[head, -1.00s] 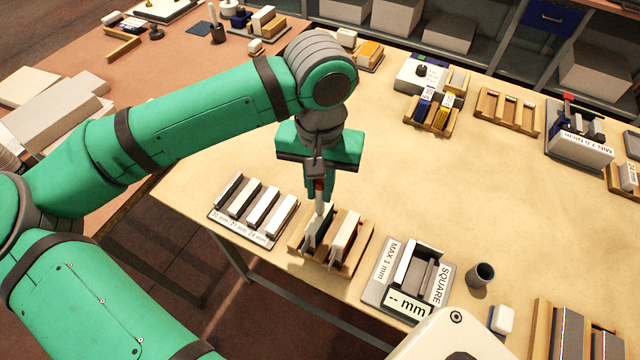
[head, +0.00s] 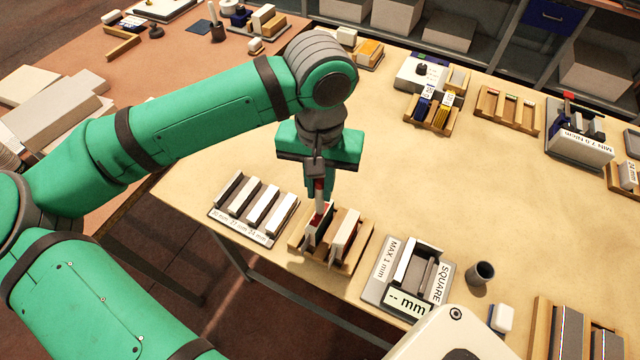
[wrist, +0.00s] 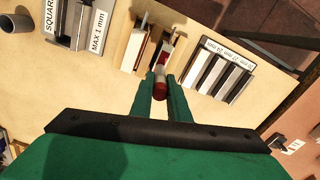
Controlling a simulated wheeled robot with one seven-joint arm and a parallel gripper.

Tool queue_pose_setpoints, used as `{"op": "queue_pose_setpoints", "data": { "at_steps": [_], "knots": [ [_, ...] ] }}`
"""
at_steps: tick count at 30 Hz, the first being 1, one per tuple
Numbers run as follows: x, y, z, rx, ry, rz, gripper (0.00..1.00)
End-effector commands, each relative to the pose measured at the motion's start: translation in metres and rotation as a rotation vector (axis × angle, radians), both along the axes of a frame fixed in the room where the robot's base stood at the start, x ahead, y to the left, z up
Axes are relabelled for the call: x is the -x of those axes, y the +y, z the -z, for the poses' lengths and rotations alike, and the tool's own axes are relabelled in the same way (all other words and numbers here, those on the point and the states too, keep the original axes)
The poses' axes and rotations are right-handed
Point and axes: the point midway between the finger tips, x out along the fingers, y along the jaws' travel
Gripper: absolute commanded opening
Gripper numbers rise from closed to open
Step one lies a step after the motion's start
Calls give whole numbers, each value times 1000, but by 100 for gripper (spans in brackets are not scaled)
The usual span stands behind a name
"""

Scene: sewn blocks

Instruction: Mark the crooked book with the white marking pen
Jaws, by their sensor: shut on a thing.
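My gripper (head: 318,192) points down, shut on a marking pen that shows dark red with a pale band in the wrist view (wrist: 160,82). Below it stands a wooden rack (head: 331,262) holding two upright books. The left book (head: 318,228) has a white edge, dark sides and some red near its top; the pen's lower end is over it. I cannot tell whether the pen touches it. The right book (head: 345,230), pale with a brownish side, also shows in the wrist view (wrist: 135,50). Which book is crooked is not clear.
Left of the rack is a labelled tray (head: 252,212) with several white-topped blocks. To its right stand a gauge tray (head: 410,275) marked MAX 1 mm and SQUARE, a dark cup (head: 480,273) and a small white block (head: 502,318). The table middle (head: 430,180) is clear.

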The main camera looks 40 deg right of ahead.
Motion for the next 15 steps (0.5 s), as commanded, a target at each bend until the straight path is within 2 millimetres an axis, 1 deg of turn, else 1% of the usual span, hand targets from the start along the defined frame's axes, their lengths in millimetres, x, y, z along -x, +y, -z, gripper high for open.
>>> {"op": "queue_pose_setpoints", "data": {
  "at_steps": [8,15],
  "knots": [
    [0,1,0,-3,2,0,0],
    [0,0,-16,-2,0,0,0]
  ]
}}
